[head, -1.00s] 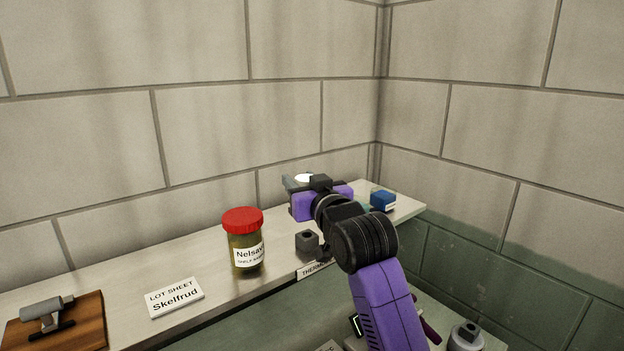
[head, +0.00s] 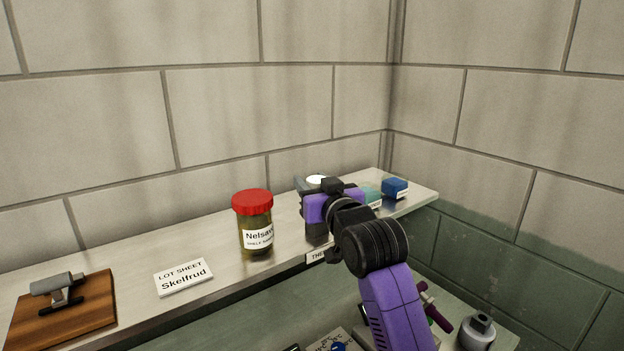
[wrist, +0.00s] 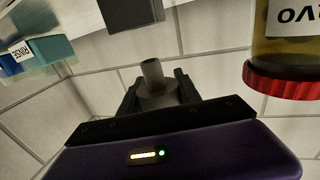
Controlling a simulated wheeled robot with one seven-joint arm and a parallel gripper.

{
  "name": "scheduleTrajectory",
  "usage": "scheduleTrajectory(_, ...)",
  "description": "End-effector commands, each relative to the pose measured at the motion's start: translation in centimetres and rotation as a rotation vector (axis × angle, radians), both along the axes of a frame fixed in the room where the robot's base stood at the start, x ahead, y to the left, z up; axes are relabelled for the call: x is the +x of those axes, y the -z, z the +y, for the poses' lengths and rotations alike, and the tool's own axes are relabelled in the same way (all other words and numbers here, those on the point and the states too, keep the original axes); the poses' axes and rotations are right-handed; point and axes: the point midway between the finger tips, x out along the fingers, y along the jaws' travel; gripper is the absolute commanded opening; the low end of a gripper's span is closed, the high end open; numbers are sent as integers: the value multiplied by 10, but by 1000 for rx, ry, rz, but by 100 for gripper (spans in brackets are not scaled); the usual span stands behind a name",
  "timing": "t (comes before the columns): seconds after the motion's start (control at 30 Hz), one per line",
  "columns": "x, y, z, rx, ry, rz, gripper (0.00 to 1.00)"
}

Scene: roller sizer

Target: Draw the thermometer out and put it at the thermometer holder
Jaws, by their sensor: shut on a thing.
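My gripper (wrist: 158,95) is shut on a grey piece with a round collar and a short tube end (wrist: 152,72), which I take to be the thermometer. In the wrist view, which looks upside down, the tube end points toward the dark thermometer holder (wrist: 134,12) and is apart from it. In the head view the holder (head: 317,231) is a dark block on the shelf, just under my gripper (head: 312,208) and partly hidden by it. A label (head: 317,256), partly covered by my arm, is on the shelf edge before it.
A red-lidded jar (head: 254,225) stands close left of the holder. A lot sheet card (head: 183,278) and a wooden board with a grey fitting (head: 62,308) are farther left. A blue block (head: 395,187) and a teal block are to the right, with walls behind.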

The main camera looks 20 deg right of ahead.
Motion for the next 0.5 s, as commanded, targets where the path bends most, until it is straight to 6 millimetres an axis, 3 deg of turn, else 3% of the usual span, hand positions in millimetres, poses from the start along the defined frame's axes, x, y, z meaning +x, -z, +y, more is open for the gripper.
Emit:
scheduleTrajectory(0.2,0,16,0,0,0,1,0)
scheduleTrajectory(0.5,0,17,0,0,0,1,0)
